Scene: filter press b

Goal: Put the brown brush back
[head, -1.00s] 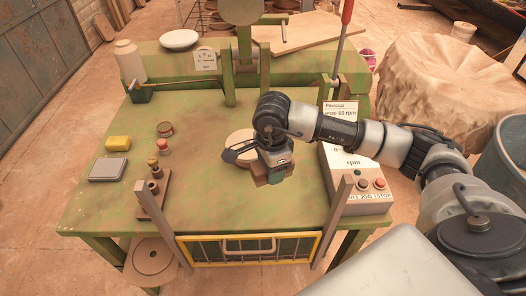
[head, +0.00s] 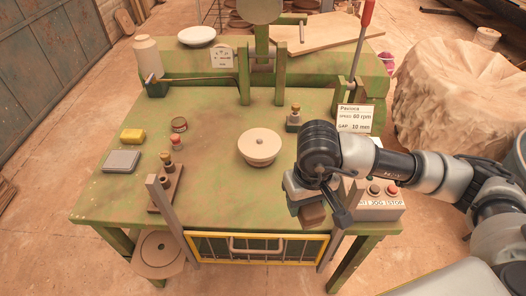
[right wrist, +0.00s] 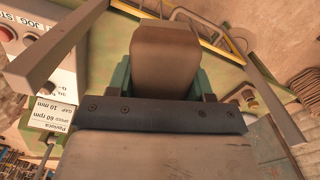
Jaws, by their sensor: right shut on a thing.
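My right gripper (head: 306,207) is over the right front part of the green table, just left of the control box. It is shut on the brown brush (head: 313,215), a plain brown block whose lower end shows below the gripper. In the right wrist view the brush (right wrist: 165,52) sits between the greenish fingers (right wrist: 163,85) and sticks out past them. I cannot tell how far it is above the tabletop. My left gripper is not in view.
The control box (head: 378,204) with buttons is close to the right of my gripper, partly hidden by it. A yellow-framed guard (head: 262,236) with grey posts runs along the front edge. A cream round pot (head: 259,148) stands mid-table.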

